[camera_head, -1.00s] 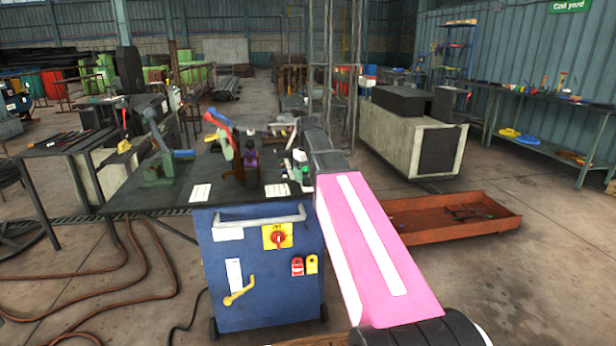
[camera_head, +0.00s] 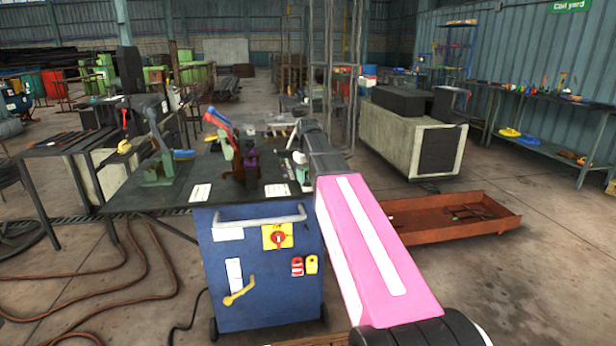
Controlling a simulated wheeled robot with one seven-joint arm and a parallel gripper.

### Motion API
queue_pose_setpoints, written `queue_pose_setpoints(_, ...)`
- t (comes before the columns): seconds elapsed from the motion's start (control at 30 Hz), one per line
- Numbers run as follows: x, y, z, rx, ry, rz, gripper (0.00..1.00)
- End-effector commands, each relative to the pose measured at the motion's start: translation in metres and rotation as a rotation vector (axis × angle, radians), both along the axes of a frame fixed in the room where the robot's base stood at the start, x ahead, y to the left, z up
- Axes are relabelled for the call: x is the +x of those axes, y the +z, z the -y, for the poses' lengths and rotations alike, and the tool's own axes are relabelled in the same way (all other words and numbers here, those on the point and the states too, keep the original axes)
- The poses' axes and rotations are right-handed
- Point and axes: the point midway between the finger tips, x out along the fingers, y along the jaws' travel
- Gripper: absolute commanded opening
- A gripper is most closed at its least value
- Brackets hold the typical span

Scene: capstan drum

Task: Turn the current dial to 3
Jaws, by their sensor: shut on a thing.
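The blue wheeled cabinet (camera_head: 265,275) stands in the middle, with a red knob on a yellow plate (camera_head: 278,237) on its front. The number the knob points to is too small to read, and no other dial can be made out. My pink arm reaches past the cabinet's right side to the dark bench behind it. My gripper (camera_head: 251,166) seems to be the small purple and dark part low over the bench, apart from the red knob. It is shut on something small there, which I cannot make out. Its fingertips are not clear.
The dark bench (camera_head: 125,200) carries a green lever tool (camera_head: 158,172), a red and blue handled tool (camera_head: 220,121) and white cards (camera_head: 200,193). A rusty tray (camera_head: 450,231) lies on the floor at right. Hoses (camera_head: 70,292) cross the floor at left.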

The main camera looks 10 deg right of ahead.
Motion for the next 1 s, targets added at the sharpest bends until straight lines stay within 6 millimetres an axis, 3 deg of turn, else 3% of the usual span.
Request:
queue_pose_setpoints(0.7, 0.0001, 0.0006, 0.0001, 0.0, -0.537, 0.0, 0.29)
queue_pose_setpoints(1.0, 0.0002, 0.0006, 0.0, 0.0, -0.688, 0.0, 0.29)
